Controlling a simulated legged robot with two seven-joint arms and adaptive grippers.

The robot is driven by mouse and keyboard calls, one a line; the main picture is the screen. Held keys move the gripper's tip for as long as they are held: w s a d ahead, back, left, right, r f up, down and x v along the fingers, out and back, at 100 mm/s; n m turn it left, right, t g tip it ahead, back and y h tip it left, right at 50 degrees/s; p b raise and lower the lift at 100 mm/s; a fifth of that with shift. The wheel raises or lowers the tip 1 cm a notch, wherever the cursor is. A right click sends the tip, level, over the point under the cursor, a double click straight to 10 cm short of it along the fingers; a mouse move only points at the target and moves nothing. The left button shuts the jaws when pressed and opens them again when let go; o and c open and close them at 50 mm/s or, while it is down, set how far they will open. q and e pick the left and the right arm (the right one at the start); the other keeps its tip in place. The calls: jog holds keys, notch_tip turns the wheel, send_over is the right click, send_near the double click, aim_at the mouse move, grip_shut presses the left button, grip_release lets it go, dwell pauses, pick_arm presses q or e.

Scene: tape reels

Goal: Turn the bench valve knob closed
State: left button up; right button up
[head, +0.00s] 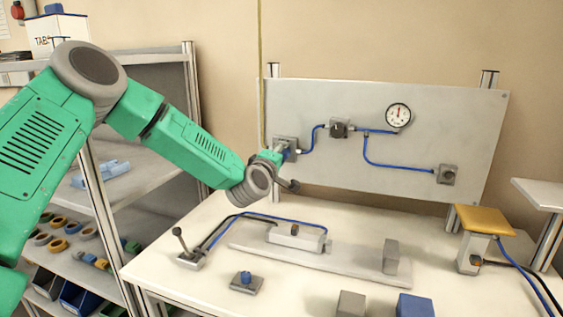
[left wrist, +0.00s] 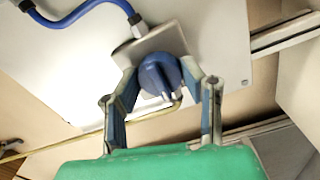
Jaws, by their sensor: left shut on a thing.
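A blue valve knob (left wrist: 160,75) sits on a square metal plate at the left end of the grey upright panel, with a blue hose leading off the plate. In the head view a little of the knob's blue (head: 287,153) shows behind my left gripper (head: 286,168). In the left wrist view my left gripper's two fingers (left wrist: 162,82) stand on either side of the knob, shut on it. The knob's exact turn angle is hard to tell. My right gripper is in no view.
The panel (head: 440,120) also carries a gauge (head: 398,116) and blue hoses. On the bench stand a small blue-topped block (head: 246,280), a lever (head: 184,245), a grey rail (head: 330,262), several blocks and a yellow-topped stand (head: 484,220). Shelves with tape reels stand left.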

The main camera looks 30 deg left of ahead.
pick_arm(q)
jog(key=shift+s+f+n, duration=0.1)
jog(key=shift+f+n, duration=0.2)
jog(key=shift+f, duration=0.15)
jog(key=o, duration=1.1)
jog(key=shift+o, duration=0.2)
jog(key=shift+a+r, duration=0.1)
jog(key=v, duration=1.1)
jog(key=shift+s, duration=0.3)
